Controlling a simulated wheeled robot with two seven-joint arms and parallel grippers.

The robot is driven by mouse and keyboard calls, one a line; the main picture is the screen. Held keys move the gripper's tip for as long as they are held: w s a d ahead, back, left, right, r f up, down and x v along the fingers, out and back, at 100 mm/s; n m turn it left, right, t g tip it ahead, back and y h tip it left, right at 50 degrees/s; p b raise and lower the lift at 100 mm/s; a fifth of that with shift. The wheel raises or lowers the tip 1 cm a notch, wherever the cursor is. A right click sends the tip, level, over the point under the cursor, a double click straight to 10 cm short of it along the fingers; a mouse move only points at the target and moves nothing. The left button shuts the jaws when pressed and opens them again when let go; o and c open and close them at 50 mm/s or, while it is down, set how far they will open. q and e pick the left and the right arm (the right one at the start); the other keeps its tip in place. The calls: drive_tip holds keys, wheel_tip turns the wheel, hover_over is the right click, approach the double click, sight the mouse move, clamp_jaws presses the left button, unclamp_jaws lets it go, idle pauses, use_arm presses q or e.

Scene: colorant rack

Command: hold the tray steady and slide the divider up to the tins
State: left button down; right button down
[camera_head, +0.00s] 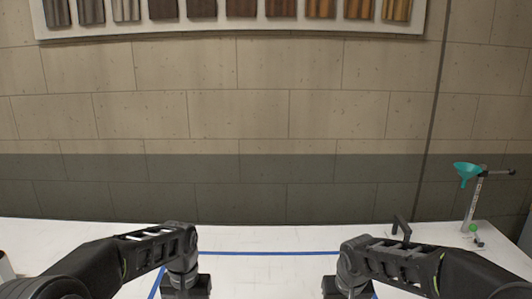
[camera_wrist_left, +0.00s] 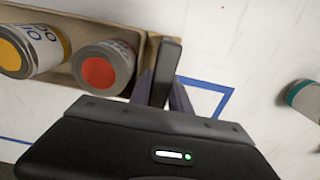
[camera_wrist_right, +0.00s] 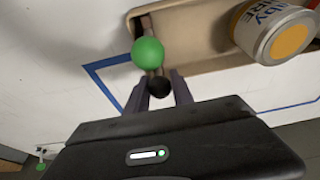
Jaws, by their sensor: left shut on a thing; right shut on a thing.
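The tan tray (camera_wrist_left: 100,24) shows in the left wrist view with a red-lidded tin (camera_wrist_left: 100,72) and a yellow-lidded tin (camera_wrist_left: 12,55) in it. My left gripper (camera_wrist_left: 160,90) is shut on a dark upright piece (camera_wrist_left: 167,62) at the tray's end. In the right wrist view the tray (camera_wrist_right: 200,22) holds a tin with an orange-yellow lid (camera_wrist_right: 290,40). A brown strip, perhaps the divider, is mostly hidden behind the ball. The head view does not show the tray.
Blue tape (camera_head: 270,253) marks an outline on the white table (camera_head: 265,270). A stand with a teal funnel (camera_head: 467,172) is at the back right. A teal-rimmed tin (camera_wrist_left: 305,98) lies apart from the tray. The table between my arms looks clear.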

drive_tip(key=shift+a, duration=0.1)
drive_tip(key=shift+a, duration=2.1)
drive_tip(key=shift+a, duration=1.1)
drive_tip(key=shift+a, duration=0.9)
